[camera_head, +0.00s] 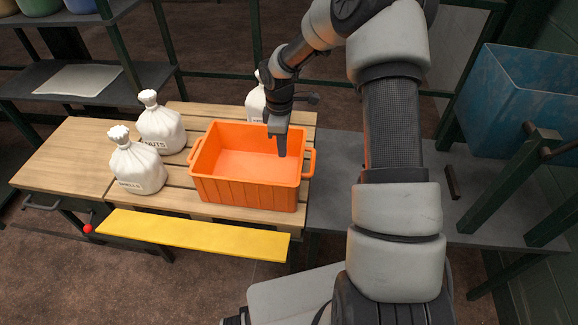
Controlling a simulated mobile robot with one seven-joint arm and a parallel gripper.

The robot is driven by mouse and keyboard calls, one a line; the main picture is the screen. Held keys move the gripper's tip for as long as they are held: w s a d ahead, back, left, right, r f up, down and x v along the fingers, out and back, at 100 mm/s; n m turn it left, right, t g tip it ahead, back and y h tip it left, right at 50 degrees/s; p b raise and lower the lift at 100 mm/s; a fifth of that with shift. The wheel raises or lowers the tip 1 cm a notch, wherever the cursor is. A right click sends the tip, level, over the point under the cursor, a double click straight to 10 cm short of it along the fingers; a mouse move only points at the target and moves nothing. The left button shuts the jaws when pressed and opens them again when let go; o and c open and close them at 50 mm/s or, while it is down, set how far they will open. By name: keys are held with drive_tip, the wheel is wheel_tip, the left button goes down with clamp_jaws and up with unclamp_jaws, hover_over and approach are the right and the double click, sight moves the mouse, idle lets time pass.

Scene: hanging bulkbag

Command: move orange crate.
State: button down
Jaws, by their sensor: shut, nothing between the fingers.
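An orange crate (245,190) with a handle on each short side stands upright on the slatted wooden table. The part of it that I can see inside is empty. My gripper (281,154) points down over the right rear part of the crate, near its inner right side. The gripper is shut with nothing in it. I cannot tell whether its tip touches the crate. My arm comes in from the right and covers part of the grey table.
White sacks (138,166) (161,127) stand left of the crate, and another sack (256,104) is behind it. A yellow board (190,236) runs along the front. A grey table (335,180) is to the right, with a blue bin (520,100) beyond.

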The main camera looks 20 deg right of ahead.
drive_tip(key=shift+n, duration=0.3)
drive_tip(key=f+b, duration=0.1)
drive_tip(key=f, duration=0.5)
drive_tip(key=f+b, duration=0.1)
drive_tip(key=f, duration=0.5)
drive_tip(key=shift+w+a+f, duration=0.1)
drive_tip(key=shift+a+f, duration=0.1)
drive_tip(key=shift+f, duration=0.1)
drive_tip(key=d, duration=0.1)
drive_tip(key=s+d, duration=0.1)
drive_tip(key=d, duration=0.1)
drive_tip(key=shift+f, duration=0.15)
drive_tip(key=shift+s+d, duration=0.1)
drive_tip(key=shift+d, duration=0.35)
drive_tip(key=s+d+p, duration=0.1)
drive_tip(key=s+d, duration=0.3)
drive_tip(key=d, duration=0.8)
drive_tip(key=s+d+p, duration=0.1)
drive_tip(key=s+d, duration=0.3)
drive_tip(key=d, duration=0.8)
drive_tip(key=s+d, duration=0.5)
drive_tip(key=d, duration=0.7)
drive_tip(key=shift+d+p, duration=0.15)
drive_tip(key=shift+p, duration=0.25)
drive_tip(key=shift+w, duration=0.1)
